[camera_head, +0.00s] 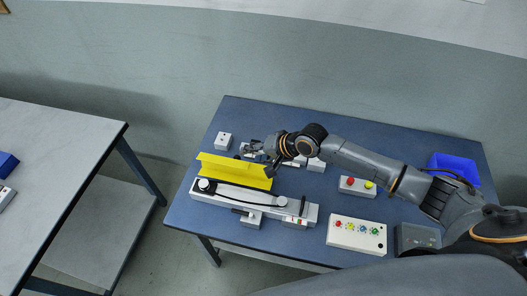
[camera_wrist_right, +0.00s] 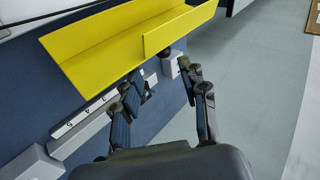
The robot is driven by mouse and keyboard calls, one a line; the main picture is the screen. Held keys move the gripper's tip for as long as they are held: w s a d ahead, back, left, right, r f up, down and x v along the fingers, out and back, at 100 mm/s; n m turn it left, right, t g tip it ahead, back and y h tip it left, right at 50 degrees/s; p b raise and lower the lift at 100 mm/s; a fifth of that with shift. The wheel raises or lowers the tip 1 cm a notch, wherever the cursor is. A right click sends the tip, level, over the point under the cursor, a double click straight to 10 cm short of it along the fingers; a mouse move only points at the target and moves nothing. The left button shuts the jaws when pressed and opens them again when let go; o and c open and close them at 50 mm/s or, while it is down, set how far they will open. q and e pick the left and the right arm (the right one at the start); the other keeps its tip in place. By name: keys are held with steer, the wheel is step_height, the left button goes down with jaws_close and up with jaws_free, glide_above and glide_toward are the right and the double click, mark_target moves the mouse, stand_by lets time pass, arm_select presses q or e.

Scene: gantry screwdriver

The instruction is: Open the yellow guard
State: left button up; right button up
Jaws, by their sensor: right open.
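The yellow guard (camera_head: 236,172) is a long bent yellow plate along the grey gantry unit (camera_head: 255,203) on the blue table. In the right wrist view the guard (camera_wrist_right: 125,42) shows as two long faces with a short tab at its near edge. My right gripper (camera_head: 265,158) is at the right end of the guard, on its far side. In the right wrist view its two fingers (camera_wrist_right: 163,88) are spread, just short of the guard's tab, with nothing between them. I cannot tell whether a finger touches the guard. My left gripper is not in view.
A white panel with coloured buttons (camera_head: 357,235) stands at the front of the blue table (camera_head: 300,121). Behind it is a small box with red and yellow buttons (camera_head: 357,186). A blue bin (camera_head: 453,167) is at the back right. A small white box (camera_head: 223,140) is at the back left.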

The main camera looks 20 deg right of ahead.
steer(key=shift+v, duration=2.15)
steer(key=shift+s+f, duration=0.1)
steer(key=shift+f, duration=0.1)
